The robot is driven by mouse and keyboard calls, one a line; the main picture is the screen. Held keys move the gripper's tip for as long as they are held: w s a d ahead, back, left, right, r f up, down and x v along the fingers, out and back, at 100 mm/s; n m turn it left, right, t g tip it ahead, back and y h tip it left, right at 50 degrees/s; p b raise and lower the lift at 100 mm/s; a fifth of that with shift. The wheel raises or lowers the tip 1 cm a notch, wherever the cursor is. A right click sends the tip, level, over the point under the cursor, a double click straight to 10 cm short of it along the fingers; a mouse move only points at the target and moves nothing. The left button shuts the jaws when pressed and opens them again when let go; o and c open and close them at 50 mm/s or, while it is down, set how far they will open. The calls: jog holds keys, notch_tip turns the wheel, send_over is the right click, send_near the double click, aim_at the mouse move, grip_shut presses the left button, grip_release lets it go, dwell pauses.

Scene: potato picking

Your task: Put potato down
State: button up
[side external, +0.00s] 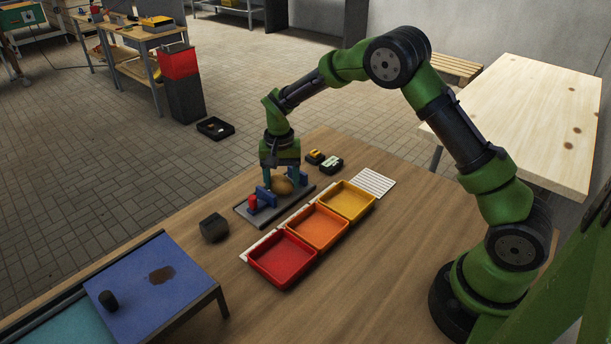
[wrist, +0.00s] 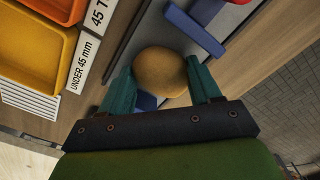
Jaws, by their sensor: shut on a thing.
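A round yellow-brown potato (wrist: 160,72) sits between the two teal fingers of my gripper (wrist: 160,88) in the wrist view. My gripper (side external: 281,180) is shut on it. In the side view the potato (side external: 283,186) is low over the grey plate (side external: 244,216), which carries blue blocks (side external: 265,196) and a red piece (side external: 253,203). I cannot tell whether the potato touches the plate. The plate also shows in the wrist view (wrist: 135,48), with a blue block (wrist: 194,29) just beyond the potato.
Red (side external: 282,278), orange (side external: 317,246) and yellow (side external: 347,216) trays stand in a row beside the plate, with white size labels (wrist: 86,62). A dark block (side external: 214,227) lies to the left. Small dark boxes (side external: 331,165) stand behind. The wooden table is clear in front of the trays.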

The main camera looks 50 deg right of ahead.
aim_at(282, 178)
jog(key=shift+f, duration=0.2)
jog(key=o, duration=1.2)
jog(key=shift+c, duration=0.2)
jog(key=shift+r, duration=0.15)
jog(key=s+r+n+t+y, duration=0.1)
jog(key=s+r, duration=0.2)
jog(key=r, duration=0.7)
jog(key=s+r+t, duration=0.1)
jog(key=s+r, duration=0.3)
jog(key=r, duration=0.6)
jog(key=s+a+r+n+t, duration=0.1)
jog(key=s+n+t, duration=0.1)
jog(key=s, duration=0.7)
jog(key=s+a+r+n+t+y, duration=0.1)
jog(key=s+a+t, duration=0.1)
jog(key=s, duration=0.8)
jog(key=shift+s+r+n+t, duration=0.15)
jog(key=shift+s+n+t, duration=0.1)
jog(key=shift+n+t, duration=0.25)
